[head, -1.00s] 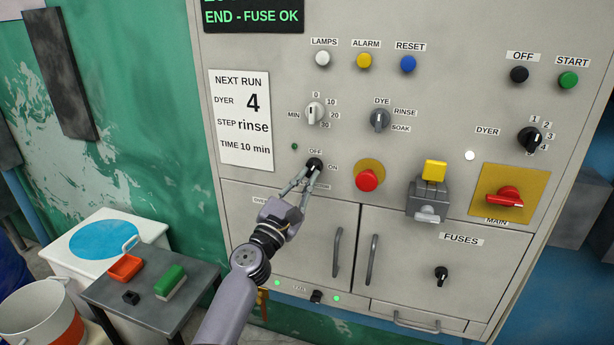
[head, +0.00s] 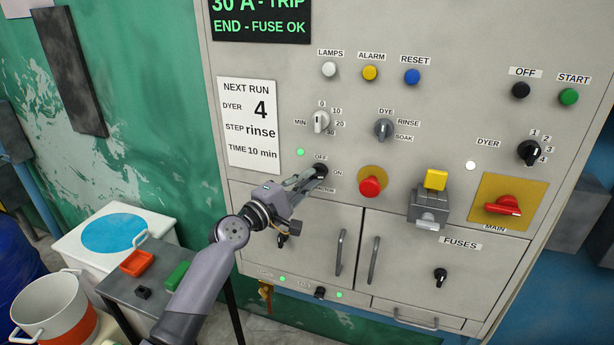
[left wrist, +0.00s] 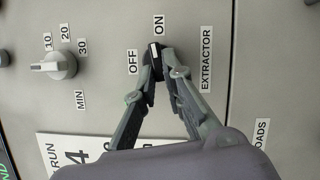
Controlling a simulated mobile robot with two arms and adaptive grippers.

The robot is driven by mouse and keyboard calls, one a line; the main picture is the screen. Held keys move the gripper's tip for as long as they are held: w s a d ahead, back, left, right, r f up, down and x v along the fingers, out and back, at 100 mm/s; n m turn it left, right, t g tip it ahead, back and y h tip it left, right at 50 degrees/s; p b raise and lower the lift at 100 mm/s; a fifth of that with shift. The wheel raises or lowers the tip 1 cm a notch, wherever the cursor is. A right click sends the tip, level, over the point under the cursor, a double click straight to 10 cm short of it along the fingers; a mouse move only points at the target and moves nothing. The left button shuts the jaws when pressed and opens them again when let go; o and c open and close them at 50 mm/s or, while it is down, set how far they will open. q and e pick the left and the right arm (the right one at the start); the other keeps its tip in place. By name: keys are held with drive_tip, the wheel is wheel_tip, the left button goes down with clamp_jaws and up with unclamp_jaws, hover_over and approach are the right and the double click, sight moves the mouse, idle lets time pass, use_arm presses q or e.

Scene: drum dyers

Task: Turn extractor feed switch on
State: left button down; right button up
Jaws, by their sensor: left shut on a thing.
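The extractor feed switch is a small black knob (head: 321,170) on the grey panel, between the OFF and ON labels. In the left wrist view the knob (left wrist: 154,60) shows between the fingertips, with its white mark towards the ON label (left wrist: 158,25). The EXTRACTOR label (left wrist: 206,58) is to its right there. My left gripper (head: 317,173) is shut on the knob, with its fingers reaching it from the lower left. The small green lamp (head: 300,152) above left of the knob is lit. My right gripper is not in view.
A red push button (head: 370,187) and a grey box with a yellow top (head: 436,180) stand out right of the knob. The timer dial (head: 321,121) is above it. Cabinet doors with handles (head: 341,253) are below. A small table (head: 125,287) stands lower left.

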use_arm(q)
drive_tip(key=shift+r+m+g+p, duration=0.15)
drive_tip(key=shift+m+g+p, duration=0.3)
drive_tip(key=shift+m, duration=0.55)
drive_tip(key=c, duration=1.7)
unclamp_jaws()
drive_tip(key=shift+s, duration=0.1)
drive_tip(key=v, duration=1.2)
drive_tip(key=shift+d+r, duration=0.1)
